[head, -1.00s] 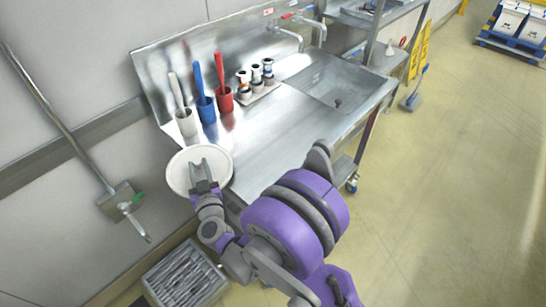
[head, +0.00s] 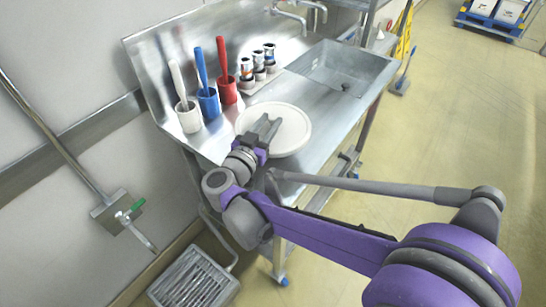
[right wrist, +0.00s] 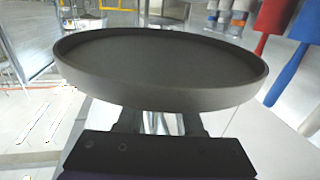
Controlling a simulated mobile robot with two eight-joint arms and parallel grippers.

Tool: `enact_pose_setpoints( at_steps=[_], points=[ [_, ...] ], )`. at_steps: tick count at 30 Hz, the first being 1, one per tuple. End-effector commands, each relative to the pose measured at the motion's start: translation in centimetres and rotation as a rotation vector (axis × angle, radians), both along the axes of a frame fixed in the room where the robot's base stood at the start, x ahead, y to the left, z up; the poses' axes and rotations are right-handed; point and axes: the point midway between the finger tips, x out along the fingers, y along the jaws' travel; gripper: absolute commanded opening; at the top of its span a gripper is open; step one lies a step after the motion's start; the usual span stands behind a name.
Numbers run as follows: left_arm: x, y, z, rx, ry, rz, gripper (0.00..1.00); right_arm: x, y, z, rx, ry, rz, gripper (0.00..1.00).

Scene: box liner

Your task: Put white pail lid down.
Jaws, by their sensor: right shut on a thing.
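The white pail lid (head: 292,127) is a round disc over the left part of the steel counter in the head view. In the right wrist view the lid (right wrist: 160,70) shows from its shaded side and fills the middle. My right gripper (head: 262,130) is shut on the lid's near edge; its fingers (right wrist: 158,122) show below the lid in the right wrist view. I cannot tell whether the lid touches the counter. My left gripper is not in view.
The steel counter (head: 225,135) has a sink (head: 343,68) on its right. White (head: 188,117), blue (head: 208,103) and red (head: 227,90) holders with brushes stand along the back, beside a rack of small containers (head: 258,80). A floor drain grate (head: 195,280) lies below.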

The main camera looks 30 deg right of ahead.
Motion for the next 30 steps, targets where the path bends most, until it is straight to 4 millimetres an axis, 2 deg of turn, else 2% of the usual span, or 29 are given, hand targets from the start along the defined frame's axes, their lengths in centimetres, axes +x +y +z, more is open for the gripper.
enact_pose_setpoints(
  at_steps=[7,14,18,21,30],
  points=[
    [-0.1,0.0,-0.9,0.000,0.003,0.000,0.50,-0.2,-0.1,-4.3,0.000,0.002,-0.013,0.00],
    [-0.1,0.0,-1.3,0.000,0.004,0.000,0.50,-0.2,-0.1,-6.7,0.000,0.002,-0.011,0.00],
    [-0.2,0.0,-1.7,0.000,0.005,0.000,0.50,-0.2,-0.1,-8.8,-0.001,0.002,-0.011,0.00],
    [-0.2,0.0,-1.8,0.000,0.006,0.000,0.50,-0.2,-0.1,-9.5,-0.001,0.002,-0.011,0.00],
    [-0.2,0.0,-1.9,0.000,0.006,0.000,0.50,-0.2,-0.1,-9.7,-0.001,0.001,-0.011,0.00]
  ],
)
